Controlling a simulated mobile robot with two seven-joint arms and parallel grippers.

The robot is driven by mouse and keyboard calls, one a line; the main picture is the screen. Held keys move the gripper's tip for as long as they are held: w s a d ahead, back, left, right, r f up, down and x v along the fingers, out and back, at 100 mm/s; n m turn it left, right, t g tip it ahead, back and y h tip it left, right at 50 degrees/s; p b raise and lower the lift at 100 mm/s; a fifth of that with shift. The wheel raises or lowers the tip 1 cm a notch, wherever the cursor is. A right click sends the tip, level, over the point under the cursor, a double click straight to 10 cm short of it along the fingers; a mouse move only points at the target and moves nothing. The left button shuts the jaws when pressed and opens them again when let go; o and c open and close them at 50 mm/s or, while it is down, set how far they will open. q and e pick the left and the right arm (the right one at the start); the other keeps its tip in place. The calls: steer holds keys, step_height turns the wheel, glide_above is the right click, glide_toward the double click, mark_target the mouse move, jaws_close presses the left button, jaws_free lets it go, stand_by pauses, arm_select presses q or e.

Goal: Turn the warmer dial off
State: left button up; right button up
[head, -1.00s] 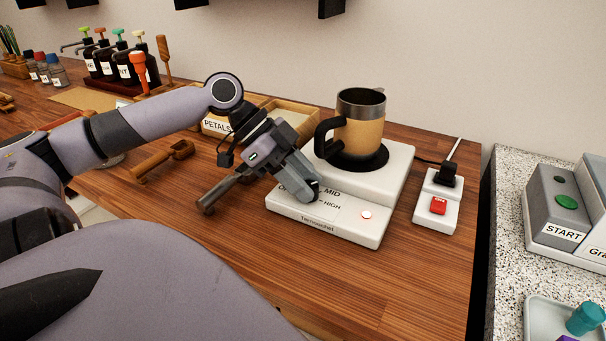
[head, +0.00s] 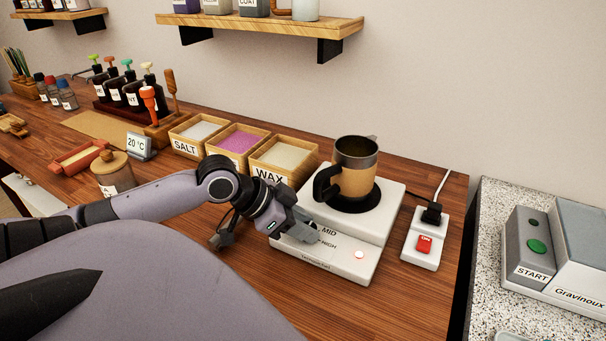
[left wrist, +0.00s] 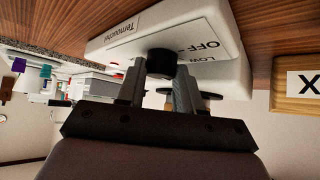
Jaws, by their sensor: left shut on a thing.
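A small light (head: 359,255) with a reddish edge is on the panel's right. My right gripper is not in view.
A power strip with a red switch (head: 424,244) lies right of the warmer. The wax box (head: 283,158) and other open boxes stand behind and left. A grey machine with a green START button (head: 537,246) is on the speckled counter at right.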

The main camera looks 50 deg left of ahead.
arm_select(q)
steer(key=n+y, duration=0.1)
steer(key=n, duration=0.1)
steer(key=n+t+y, duration=0.1)
steer(key=shift+d+n+y, duration=0.25)
steer(key=shift+n+y, duration=0.05)
steer(key=n+y, duration=0.1)
steer(key=n, duration=0.1)
steer(key=n+y, duration=0.3)
steer(key=shift+d+n, duration=0.3)
steer(key=n+y, duration=0.1)
steer(key=n, duration=0.1)
steer(key=n+g+y, duration=0.1)
steer(key=n+y, duration=0.1)
steer(key=shift+d+f+g, duration=0.1)
steer(key=shift+d+g, duration=0.1)
steer(key=shift+g, duration=0.1)
steer(key=shift+w+d+n+g+y, duration=0.1)
steer(key=shift+n+g+y, duration=0.45)
steer(key=shift+n, duration=0.45)
steer(key=shift+w+n+g+y, duration=0.1)
steer(key=shift+n+g+y, duration=0.4)
steer(key=shift+n, duration=0.5)
steer(key=shift+s+f, duration=0.1)
steer(key=o, duration=0.8)
steer(key=shift+c, duration=0.2)
